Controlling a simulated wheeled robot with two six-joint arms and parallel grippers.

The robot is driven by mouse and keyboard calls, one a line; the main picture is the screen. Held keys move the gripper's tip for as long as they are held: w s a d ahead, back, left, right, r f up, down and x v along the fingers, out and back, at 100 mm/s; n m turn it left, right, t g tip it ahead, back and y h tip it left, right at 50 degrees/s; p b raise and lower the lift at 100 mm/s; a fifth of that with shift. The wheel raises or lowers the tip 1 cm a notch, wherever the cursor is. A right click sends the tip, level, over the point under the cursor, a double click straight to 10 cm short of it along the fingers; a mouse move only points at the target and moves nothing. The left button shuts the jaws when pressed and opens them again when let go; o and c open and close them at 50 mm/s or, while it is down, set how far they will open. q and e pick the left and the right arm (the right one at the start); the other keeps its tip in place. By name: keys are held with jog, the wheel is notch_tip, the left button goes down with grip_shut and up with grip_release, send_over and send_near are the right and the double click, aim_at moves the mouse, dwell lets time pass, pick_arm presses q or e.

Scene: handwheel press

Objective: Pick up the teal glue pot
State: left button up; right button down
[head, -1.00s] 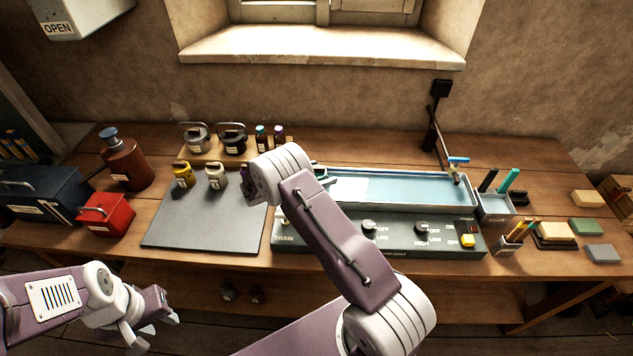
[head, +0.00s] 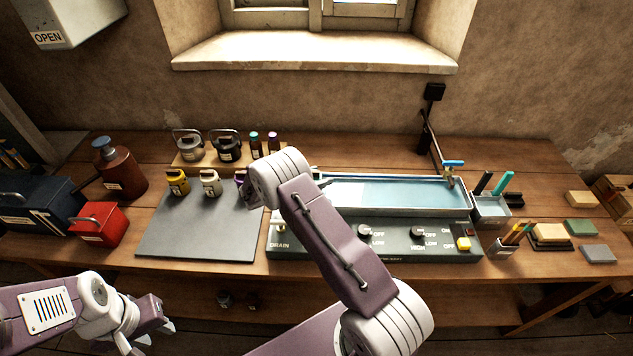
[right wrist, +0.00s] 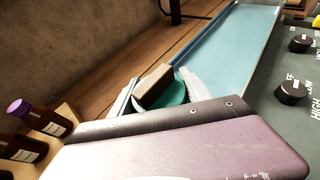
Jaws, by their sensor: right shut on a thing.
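The teal glue pot (right wrist: 176,93) shows in the right wrist view, with a brown block-shaped handle on top. My right gripper (right wrist: 160,88) is shut on it, one finger on each side. The lower part of the pot is hidden by the gripper body. In the head view my right arm's links hide both the pot and the right gripper. A yellow pot (head: 177,184), a cream pot (head: 210,184) and a partly hidden purple pot (head: 240,178) stand along the back of the grey mat (head: 200,233). My left gripper (head: 152,338) is open and empty, low at the left.
A long water tray (head: 390,192) lies behind a control panel with knobs (head: 380,240). Dark bottles (head: 256,147) and two handled jars stand at the back. A red box (head: 98,224) and brown bottle (head: 120,172) stand left. The mat's front is clear.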

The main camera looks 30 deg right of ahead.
notch_tip(320, 180, up, 4)
jog(key=shift+s+f+b, duration=0.1)
jog(key=shift+f+b, duration=0.15)
jog(key=shift+b, duration=0.2)
jog(key=s+r, duration=0.3)
jog(key=s, duration=0.2)
jog(key=s+d+r+b, duration=0.1)
jog(key=s+r, duration=0.2)
jog(key=s, duration=0.3)
jog(key=shift+s+d+r+b, duration=0.15)
jog(key=shift+s+r+b, duration=0.15)
jog(key=shift+r, duration=0.1)
